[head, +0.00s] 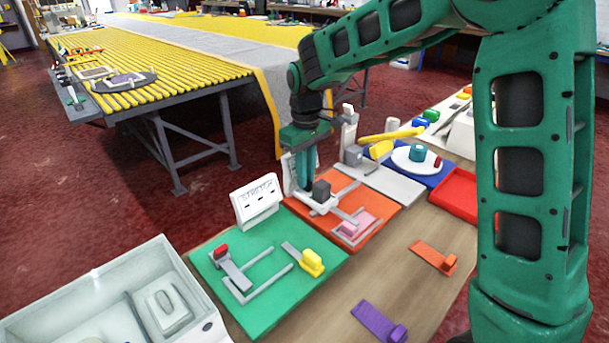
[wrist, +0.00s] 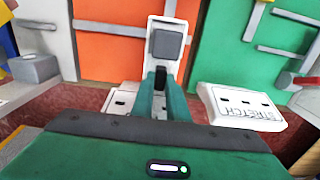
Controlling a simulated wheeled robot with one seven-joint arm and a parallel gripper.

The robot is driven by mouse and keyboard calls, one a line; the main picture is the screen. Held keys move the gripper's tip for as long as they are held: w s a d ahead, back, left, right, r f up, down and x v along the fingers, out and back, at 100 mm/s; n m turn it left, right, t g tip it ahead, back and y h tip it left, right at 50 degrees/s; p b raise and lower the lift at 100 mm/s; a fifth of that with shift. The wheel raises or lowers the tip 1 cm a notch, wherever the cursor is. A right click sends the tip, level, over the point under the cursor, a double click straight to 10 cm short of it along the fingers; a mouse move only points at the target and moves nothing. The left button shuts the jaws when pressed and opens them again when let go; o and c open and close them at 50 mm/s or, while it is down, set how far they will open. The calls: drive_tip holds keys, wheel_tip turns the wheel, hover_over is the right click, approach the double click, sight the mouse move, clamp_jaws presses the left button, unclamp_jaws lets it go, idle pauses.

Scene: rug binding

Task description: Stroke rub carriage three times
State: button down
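A white carriage (head: 316,201) with an upright dark grey block on it stands at the back of the orange board (head: 385,205), by grey rails. I take it for the rub carriage; no label on it is readable. It also shows in the wrist view, as a white plate (wrist: 172,10) with the grey block (wrist: 166,45). My gripper (head: 303,188) points down at the carriage's back end, behind the block. In the wrist view its green fingers (wrist: 160,82) are close together around a small dark piece. Whether they grip it cannot be told.
A pink block (head: 353,227) lies at the orange board's front. A green board (head: 265,270) with a STRETCH sign (head: 257,200) is to the left. A grey board (head: 395,185) with a post is to the right. An orange piece (head: 433,257) and a purple piece (head: 381,322) lie in front.

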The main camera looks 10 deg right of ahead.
drive_tip(key=w+d, duration=0.2)
drive_tip(key=d, duration=0.1)
drive_tip(key=w+d, duration=0.3)
drive_tip(key=d, duration=0.1)
drive_tip(key=w+d, duration=0.2)
drive_tip(key=d, duration=0.2)
drive_tip(key=shift+w+d+r, duration=0.1)
drive_tip(key=shift+w+d, duration=0.05)
drive_tip(key=shift+w, duration=0.1)
drive_tip(key=c, duration=1.7)
unclamp_jaws()
drive_tip(key=shift+d, duration=0.1)
drive_tip(key=shift+r, duration=0.15)
wheel_tip(320, 180, up, 10)
drive_tip(key=shift+r, duration=0.15)
